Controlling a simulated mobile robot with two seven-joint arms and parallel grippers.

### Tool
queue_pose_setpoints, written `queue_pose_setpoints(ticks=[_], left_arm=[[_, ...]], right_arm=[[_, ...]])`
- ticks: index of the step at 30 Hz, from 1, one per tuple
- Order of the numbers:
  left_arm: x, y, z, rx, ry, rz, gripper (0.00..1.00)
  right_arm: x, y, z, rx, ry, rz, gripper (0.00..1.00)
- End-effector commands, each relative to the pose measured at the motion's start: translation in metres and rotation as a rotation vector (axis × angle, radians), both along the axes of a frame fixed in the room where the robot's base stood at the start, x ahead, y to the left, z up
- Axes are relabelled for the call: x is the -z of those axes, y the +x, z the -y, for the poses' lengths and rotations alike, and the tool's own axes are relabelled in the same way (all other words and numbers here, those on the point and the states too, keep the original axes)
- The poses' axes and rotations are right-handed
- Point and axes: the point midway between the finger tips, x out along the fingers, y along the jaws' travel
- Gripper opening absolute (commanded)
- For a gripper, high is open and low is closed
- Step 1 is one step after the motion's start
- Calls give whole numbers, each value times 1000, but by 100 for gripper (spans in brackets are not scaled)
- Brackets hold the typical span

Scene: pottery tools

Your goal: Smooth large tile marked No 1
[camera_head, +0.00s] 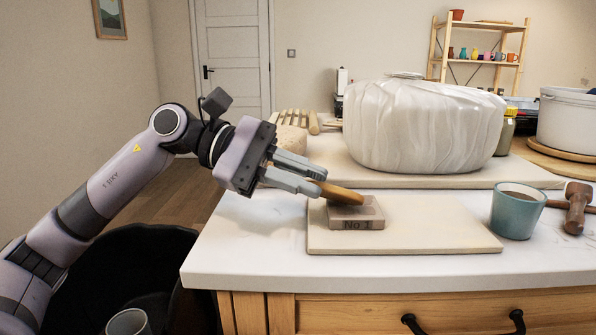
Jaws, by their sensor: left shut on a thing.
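The tile marked No 1 (357,223) is a grey-brown block with its label on the front face. It lies on a pale board (430,226) at the front of the counter. My left gripper (318,182) is shut on a wooden smoothing tool (342,193). The tool is brown and rounded, and it reaches right over the tile's top. It appears to touch the top or hover just above it; I cannot tell which. Part of the tool is hidden by the fingers. My right gripper is not in view.
A teal cup (518,210) stands right of the board, and a wooden mallet (576,206) lies at the far right. A large wrapped clay form (424,127) sits on another board behind. A white pot (569,121) stands at back right. The counter's left front corner is clear.

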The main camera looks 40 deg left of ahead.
Motion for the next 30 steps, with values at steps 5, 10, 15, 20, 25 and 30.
queue_pose_setpoints(ticks=[5,10,15,20,25,30], left_arm=[[-3,8,-1,0,2,-4,0],[-2,11,-2,0,1,-1,0],[-4,19,-3,-1,-2,-1,0],[-2,26,-4,1,-1,0,0],[-1,30,-5,0,0,0,0],[-2,37,-6,1,0,0,0]], right_arm=[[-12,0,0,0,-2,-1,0],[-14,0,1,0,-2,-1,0],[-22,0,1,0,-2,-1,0],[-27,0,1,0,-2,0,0],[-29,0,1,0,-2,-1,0],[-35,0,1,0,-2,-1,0]])
